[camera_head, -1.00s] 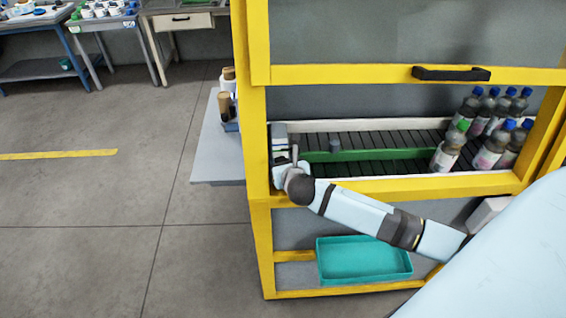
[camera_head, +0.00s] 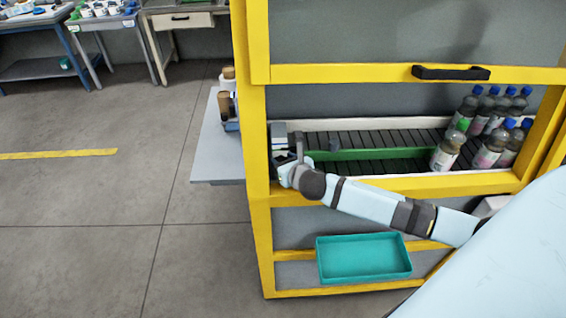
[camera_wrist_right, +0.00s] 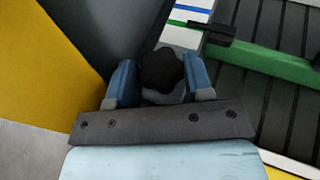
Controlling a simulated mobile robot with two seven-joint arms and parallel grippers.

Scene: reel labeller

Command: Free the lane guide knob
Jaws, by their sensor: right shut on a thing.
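The lane guide is a long green rail (camera_head: 375,154) lying along the dark slatted conveyor inside the yellow-framed machine. Its left end also shows in the right wrist view (camera_wrist_right: 262,62), beside a black bracket. The knob is a black lobed hand knob (camera_wrist_right: 161,72) in the right wrist view. My right gripper (camera_wrist_right: 162,84) has its blue-padded fingers on either side of the knob and is shut on it. In the head view my right gripper (camera_head: 284,170) is at the conveyor's left end, and its wrist hides the knob. My left gripper is out of view.
Several bottles with blue and green caps (camera_head: 487,125) stand at the conveyor's right end. A yellow frame bar (camera_head: 430,186) runs along the front, under my right arm. A teal tray (camera_head: 363,275) sits below. A grey side table (camera_head: 217,160) stands left.

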